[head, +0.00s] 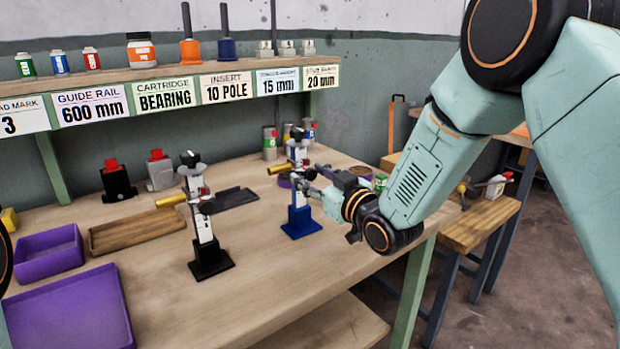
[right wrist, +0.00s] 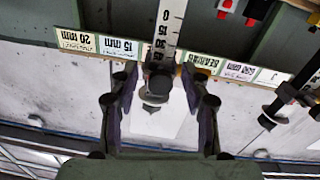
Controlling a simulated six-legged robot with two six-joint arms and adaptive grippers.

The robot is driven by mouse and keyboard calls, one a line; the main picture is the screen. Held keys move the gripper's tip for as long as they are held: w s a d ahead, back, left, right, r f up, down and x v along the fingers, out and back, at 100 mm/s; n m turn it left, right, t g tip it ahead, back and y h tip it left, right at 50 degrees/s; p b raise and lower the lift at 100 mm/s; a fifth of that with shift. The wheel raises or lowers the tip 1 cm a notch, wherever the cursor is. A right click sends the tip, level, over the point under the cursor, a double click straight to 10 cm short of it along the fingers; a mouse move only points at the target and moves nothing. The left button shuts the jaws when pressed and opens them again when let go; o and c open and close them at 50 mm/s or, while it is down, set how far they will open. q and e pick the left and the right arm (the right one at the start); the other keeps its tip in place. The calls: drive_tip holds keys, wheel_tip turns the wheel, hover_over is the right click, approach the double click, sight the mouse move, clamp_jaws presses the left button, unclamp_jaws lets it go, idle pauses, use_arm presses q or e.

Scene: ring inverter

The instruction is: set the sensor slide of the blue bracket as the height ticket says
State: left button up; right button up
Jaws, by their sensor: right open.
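The blue bracket (head: 301,222) stands upright on the bench, with a blue foot, a white scale post and a brass-coloured rod pointing left. My right gripper (head: 312,190) reaches it from the right at mid-height. In the right wrist view, the open fingers of my right gripper (right wrist: 161,108) stand on either side of a dark knob (right wrist: 157,84) at the scale (right wrist: 168,32); no clear grip on it shows. The slide's exact reading is hidden. Shelf tickets read 15 mm (head: 278,82) and 20 mm (head: 321,78); their small upper lines are too blurred to read. My left gripper is out of view.
A similar bracket with a black foot (head: 210,260) stands to the left. Purple trays (head: 72,310), a wooden tray (head: 130,233) and a dark tray (head: 233,198) lie on the bench. Small bottles (head: 270,143) stand behind the blue bracket. The front middle of the bench is clear.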

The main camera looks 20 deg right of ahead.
drive_tip(key=shift+w+a+r, duration=0.1)
drive_tip(key=shift+w+a, duration=0.1)
drive_tip(key=shift+w+d, duration=0.1)
drive_tip(key=shift+d, duration=0.05)
drive_tip(key=shift+c, duration=0.3)
drive_tip(key=c, duration=0.5)
clamp_jaws()
